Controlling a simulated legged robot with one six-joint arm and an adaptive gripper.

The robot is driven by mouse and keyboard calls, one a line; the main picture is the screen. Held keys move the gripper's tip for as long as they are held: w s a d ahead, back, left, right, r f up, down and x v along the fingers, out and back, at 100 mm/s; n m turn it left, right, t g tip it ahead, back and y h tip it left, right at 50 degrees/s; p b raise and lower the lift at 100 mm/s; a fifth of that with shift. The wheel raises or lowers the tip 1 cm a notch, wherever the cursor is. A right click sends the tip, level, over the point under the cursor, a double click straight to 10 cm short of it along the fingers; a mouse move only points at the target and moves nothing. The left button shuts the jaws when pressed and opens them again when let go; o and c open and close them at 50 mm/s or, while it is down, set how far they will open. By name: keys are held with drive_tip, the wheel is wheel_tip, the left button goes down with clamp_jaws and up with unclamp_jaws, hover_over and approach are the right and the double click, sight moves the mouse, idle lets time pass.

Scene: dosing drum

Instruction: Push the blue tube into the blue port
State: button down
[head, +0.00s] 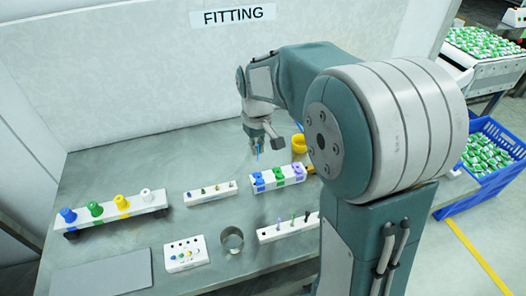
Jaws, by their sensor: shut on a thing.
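My gripper (257,142) points down above the table, behind the white block with coloured fittings. It is shut on the thin blue tube (258,150), whose lower end shows below the fingers. The tube looks roughly upright and apart from the block, but its exact height is hard to tell. The blue port (257,180) is the left fitting on that white block, just below my gripper in the picture. A green fitting (279,175) and a purple fitting (298,169) sit to its right. The port's opening is too small to make out.
A rack (110,215) with blue, green, yellow and white knobs stands at left. A small peg strip (211,193), a button box (186,254), a metal cup (232,240) and another peg strip (282,232) stand nearby. A yellow cup (299,146) is right of my gripper.

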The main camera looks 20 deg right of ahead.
sight(258, 162)
drive_tip(key=shift+f, duration=2.75)
drive_tip(key=shift+s+f, duration=0.15)
drive_tip(key=shift+f, duration=1.25)
drive_tip(key=c, duration=0.7)
unclamp_jaws()
wheel_tip(258, 162, up, 12)
